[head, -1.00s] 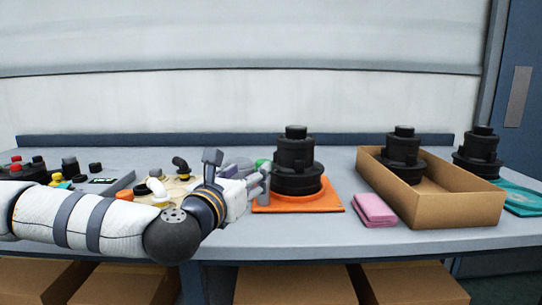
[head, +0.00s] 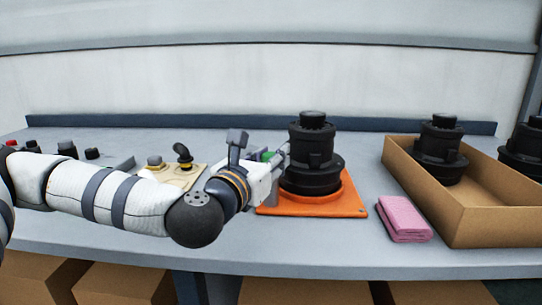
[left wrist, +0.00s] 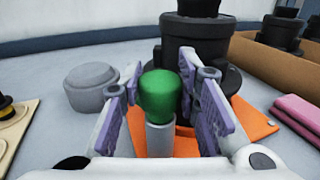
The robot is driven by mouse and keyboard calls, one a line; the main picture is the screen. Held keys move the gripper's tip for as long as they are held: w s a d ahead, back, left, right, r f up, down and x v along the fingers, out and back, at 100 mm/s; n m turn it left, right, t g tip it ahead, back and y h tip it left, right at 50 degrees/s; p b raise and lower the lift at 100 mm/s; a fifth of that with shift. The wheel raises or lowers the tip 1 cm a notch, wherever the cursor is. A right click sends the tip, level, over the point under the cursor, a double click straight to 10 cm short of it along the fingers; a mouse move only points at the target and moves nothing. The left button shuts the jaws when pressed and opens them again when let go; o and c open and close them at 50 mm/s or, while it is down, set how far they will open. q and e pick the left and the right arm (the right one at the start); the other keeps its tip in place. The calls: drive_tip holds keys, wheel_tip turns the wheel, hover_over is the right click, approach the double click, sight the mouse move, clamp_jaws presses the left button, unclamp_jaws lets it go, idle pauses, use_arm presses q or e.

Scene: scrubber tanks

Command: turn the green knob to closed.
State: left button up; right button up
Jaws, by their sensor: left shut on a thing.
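The green knob (left wrist: 160,92) stands upright on a light grey stem, in the middle of the left wrist view. In the head view only a bit of the green knob (head: 268,156) shows, just left of the black tank on the orange tray. My left gripper (head: 274,161) is at the knob, its lilac fingers on either side of it. It is shut on the knob; the exact contact is hard to see. No marking of the knob's setting can be read. My right gripper is in neither view.
The black tank (head: 312,145) on the orange tray (head: 350,207) stands close to my fingers. A grey round cap (left wrist: 91,85) is left of the knob. A pink cloth (head: 405,218) and a cardboard box (head: 480,215) holding another tank are at right. The front bench strip is clear.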

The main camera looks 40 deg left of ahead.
use_arm(q)
drive_tip(key=shift+c, duration=0.6)
drive_tip(key=shift+a+r+h, duration=0.1)
drive_tip(key=shift+h, duration=0.2)
drive_tip(key=m+h, duration=0.2)
drive_tip(key=h, duration=0.1)
drive_tip(key=shift+a, duration=0.1)
drive_tip(key=m+h, duration=0.2)
drive_tip(key=h, duration=0.1)
drive_tip(key=m+g+h, duration=0.1)
drive_tip(key=m+h, duration=0.2)
drive_tip(key=shift+w+f+h+b, duration=0.1)
drive_tip(key=shift+f+h+b, duration=0.1)
drive_tip(key=shift+h+b, duration=0.2)
drive_tip(key=m+g+h, duration=0.3)
drive_tip(key=h, duration=0.1)
drive_tip(key=shift+r+h, duration=0.1)
drive_tip(key=shift+h, duration=0.3)
drive_tip(key=shift+m+g+h, duration=1.6)
drive_tip(key=shift+m+g, duration=0.2)
drive_tip(key=shift+g, duration=0.1)
drive_tip(key=shift+m+g, duration=0.3)
